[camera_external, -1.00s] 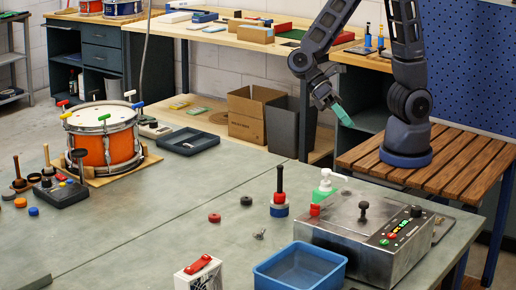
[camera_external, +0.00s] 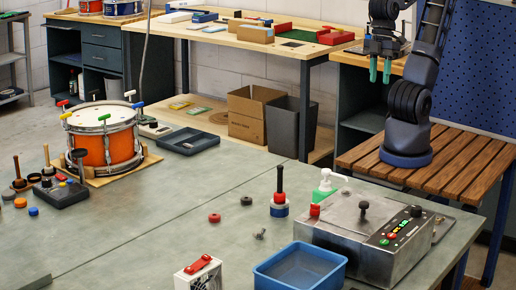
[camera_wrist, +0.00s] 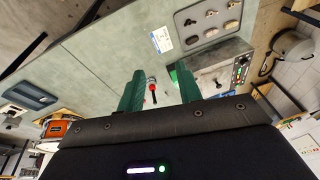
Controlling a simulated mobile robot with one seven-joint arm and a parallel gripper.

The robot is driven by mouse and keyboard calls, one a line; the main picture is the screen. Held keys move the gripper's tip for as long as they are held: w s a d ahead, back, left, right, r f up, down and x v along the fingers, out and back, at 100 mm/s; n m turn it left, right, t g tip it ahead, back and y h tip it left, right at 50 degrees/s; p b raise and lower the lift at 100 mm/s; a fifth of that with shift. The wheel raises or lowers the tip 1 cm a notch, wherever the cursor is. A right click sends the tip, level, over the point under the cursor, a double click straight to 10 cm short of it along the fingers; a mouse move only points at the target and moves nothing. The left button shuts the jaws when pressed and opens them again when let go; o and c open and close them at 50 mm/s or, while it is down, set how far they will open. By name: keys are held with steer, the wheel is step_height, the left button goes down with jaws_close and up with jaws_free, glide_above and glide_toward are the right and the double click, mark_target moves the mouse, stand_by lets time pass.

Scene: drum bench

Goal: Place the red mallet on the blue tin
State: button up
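The red mallet (camera_external: 280,197) appears to be the upright piece with a black handle and red head at the middle of the grey bench. It stands on a low round piece with a white band and blue base, which looks like the blue tin (camera_external: 279,211). The mallet, small and partly unclear, seems to show between my fingers in the wrist view (camera_wrist: 153,87). My gripper (camera_external: 380,80) is high at the back right, well away from it, with green fingers pointing down. The fingers are apart and empty, also in the wrist view (camera_wrist: 160,70).
A blue bin (camera_external: 300,270) is in front. Red (camera_external: 214,218) and black discs lie left. An orange drum (camera_external: 103,147) stands far left.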

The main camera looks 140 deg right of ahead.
steer(key=shift+s+d+r+n+t+h, duration=0.25)
steer(key=shift+s+r+n+t, duration=0.2)
steer(key=shift+s, duration=0.2)
steer(key=shift+s+d+r+n+t+h, duration=0.25)
steer(key=shift+s+r+n+t, duration=0.15)
steer(key=shift+s+r, duration=0.2)
stand_by(0.6)
